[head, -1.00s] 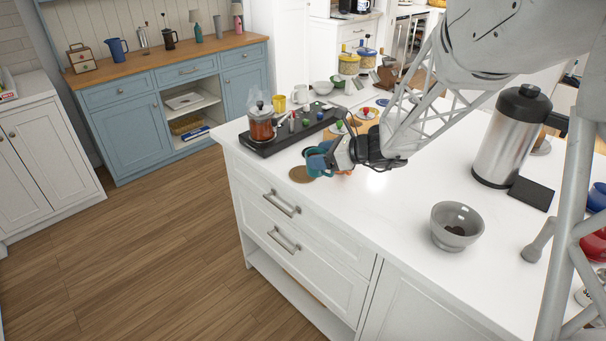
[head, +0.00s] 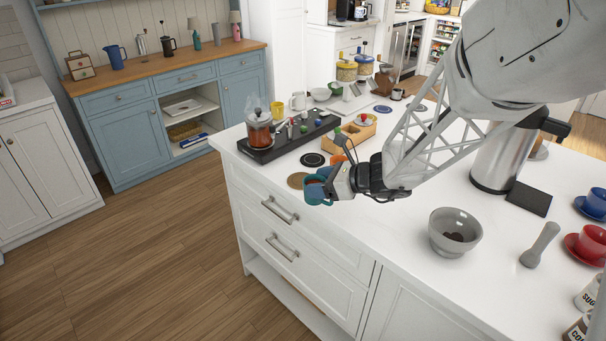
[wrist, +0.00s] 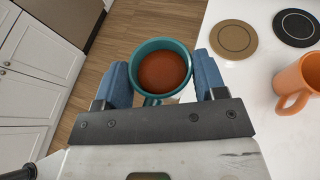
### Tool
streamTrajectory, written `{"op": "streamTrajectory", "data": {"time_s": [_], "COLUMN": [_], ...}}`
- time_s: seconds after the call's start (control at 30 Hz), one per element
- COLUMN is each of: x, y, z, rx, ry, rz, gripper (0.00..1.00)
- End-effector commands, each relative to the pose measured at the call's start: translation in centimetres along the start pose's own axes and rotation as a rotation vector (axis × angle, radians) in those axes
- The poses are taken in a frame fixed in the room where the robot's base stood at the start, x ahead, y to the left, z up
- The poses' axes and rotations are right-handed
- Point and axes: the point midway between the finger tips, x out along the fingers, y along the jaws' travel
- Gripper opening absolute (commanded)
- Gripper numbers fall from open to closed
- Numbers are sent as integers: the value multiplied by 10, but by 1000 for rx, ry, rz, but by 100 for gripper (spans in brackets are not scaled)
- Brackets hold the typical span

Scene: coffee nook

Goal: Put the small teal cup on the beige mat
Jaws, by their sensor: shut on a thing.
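My gripper (head: 328,184) is shut on the small teal cup (wrist: 163,70), with a blue finger on each side. The cup holds brown liquid and looks about upright. Its handle points back toward the gripper. In the head view the teal cup (head: 314,193) shows at the counter's front edge, partly covered by the gripper. In the wrist view there is floor behind it. The round beige mat (head: 297,180) lies bare on the counter near that edge. In the wrist view the beige mat (wrist: 233,39) is ahead and right of the cup.
A round black mat (wrist: 297,27) lies beside the beige one. An orange cup (wrist: 298,84) stands on the counter to my right. Behind are a dark tray (head: 290,138) with a glass coffee pot (head: 259,130) and a wooden box (head: 350,138). A grey bowl (head: 454,232) stands right.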

Motion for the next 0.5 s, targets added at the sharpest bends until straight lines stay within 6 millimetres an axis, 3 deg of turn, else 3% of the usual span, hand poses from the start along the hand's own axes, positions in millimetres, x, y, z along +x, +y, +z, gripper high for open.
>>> {"op": "streamTrajectory", "data": {"time_s": [0.5], "x": [34], "y": [-48], "z": [8], "rx": [1], "ry": [0], "rz": [0], "gripper": [30]}}
